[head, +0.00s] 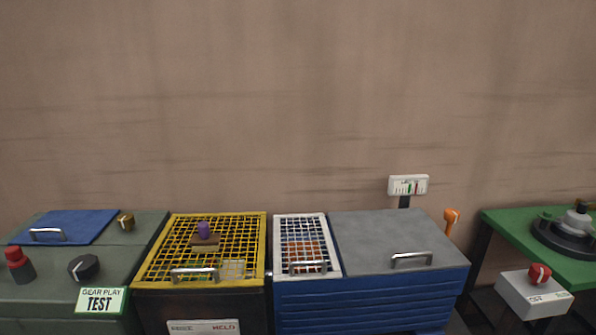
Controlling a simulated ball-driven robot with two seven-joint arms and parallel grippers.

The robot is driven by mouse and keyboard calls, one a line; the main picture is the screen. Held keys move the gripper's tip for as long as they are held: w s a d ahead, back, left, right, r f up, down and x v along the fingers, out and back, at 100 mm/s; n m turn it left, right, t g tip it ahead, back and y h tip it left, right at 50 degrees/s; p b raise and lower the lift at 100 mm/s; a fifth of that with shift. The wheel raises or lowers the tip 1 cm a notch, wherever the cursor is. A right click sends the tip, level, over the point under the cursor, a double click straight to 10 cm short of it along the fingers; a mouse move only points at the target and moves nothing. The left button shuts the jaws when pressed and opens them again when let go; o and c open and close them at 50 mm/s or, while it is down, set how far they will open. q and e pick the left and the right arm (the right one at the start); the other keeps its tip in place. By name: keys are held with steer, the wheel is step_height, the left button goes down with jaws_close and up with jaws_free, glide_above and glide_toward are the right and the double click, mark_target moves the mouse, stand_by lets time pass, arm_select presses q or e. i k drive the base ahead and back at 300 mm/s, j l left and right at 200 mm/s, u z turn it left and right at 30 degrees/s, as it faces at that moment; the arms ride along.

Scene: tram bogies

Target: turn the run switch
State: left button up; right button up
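No switch carries a readable "run" label. A red rotary knob (539,273) sits on a white box (533,296) at the lower right; small lettering on the box seems to include "OFF", the rest too small to read. A black round knob (84,267) with a pale pointer mark sits on the grey-green cabinet (50,295) at the left, above a "GEAR PLAY TEST" sign (101,300). I cannot tell for certain which is the run switch. Neither of my grippers is in view.
A red-topped post (17,263) stands at far left, near a blue lid (66,226). A yellow mesh cover (158,262), a white mesh cover (279,244) and a grey lid (380,235) have handles. An orange lever (451,219) stands beside the white box's green table (510,228).

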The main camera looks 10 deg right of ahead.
mark_target(539, 273)
steer(key=z, duration=1.6)
